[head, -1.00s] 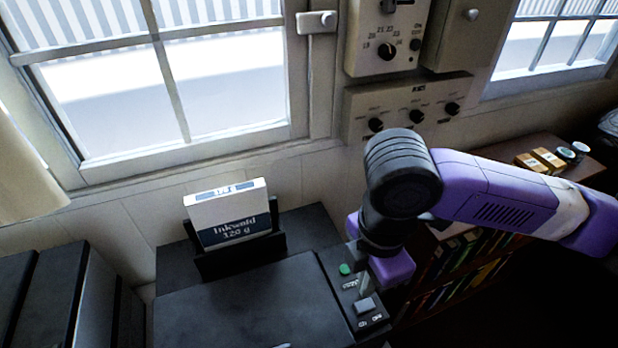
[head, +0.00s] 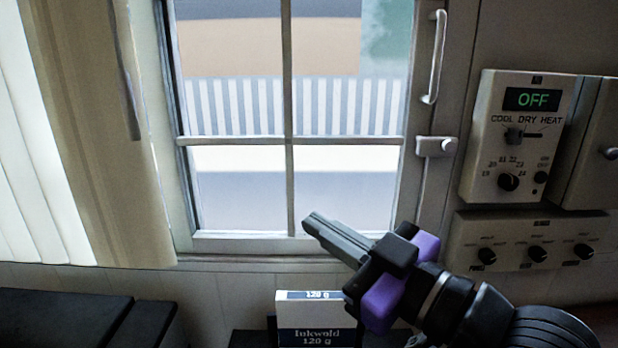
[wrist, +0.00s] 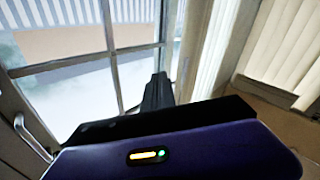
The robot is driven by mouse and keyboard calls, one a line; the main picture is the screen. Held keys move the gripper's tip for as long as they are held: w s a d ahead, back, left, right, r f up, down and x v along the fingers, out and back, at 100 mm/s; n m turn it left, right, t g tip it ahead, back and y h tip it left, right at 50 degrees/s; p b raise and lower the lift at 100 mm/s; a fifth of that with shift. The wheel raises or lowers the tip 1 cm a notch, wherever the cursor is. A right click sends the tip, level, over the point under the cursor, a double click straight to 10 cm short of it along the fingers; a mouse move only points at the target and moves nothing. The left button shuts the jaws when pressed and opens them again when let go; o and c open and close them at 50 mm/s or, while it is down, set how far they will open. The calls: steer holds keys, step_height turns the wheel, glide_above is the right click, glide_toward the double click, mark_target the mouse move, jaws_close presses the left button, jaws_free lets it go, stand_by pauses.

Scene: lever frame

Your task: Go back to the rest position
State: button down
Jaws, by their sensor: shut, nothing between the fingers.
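My gripper (head: 308,222) is raised in front of the window (head: 290,120) in the head view, with its fingers pointing up and to the left. The fingers are together and hold nothing. In the wrist view my gripper (wrist: 160,80) also shows shut, with the window panes (wrist: 85,55) behind it. My arm comes in from the lower right of the head view.
A white and blue paper pack (head: 317,325) stands below my gripper. A wall thermostat reading OFF (head: 520,135) and a panel with several knobs (head: 530,242) are on the right. A curtain (head: 85,130) hangs at the left. Dark furniture (head: 60,315) is at lower left.

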steer(key=s+d+m+t+h+b, duration=0.1)
steer(key=s+d+m+t+h, duration=0.2)
steer(key=d+m+t+h, duration=0.7)
steer(key=s+d+f+m+h, duration=0.4)
steer(key=d+f+m, duration=0.2)
steer(key=f+m, duration=0.15)
steer(key=s+d+f+n+g+b, duration=0.2)
steer(key=s+f+n+g, duration=0.3)
steer(key=s+f, duration=2.2)
steer(key=s+g+b, duration=0.1)
steer(key=g, duration=0.2)
steer(key=shift+s+f+g+y, duration=0.2)
steer(key=shift+g+y, duration=0.2)
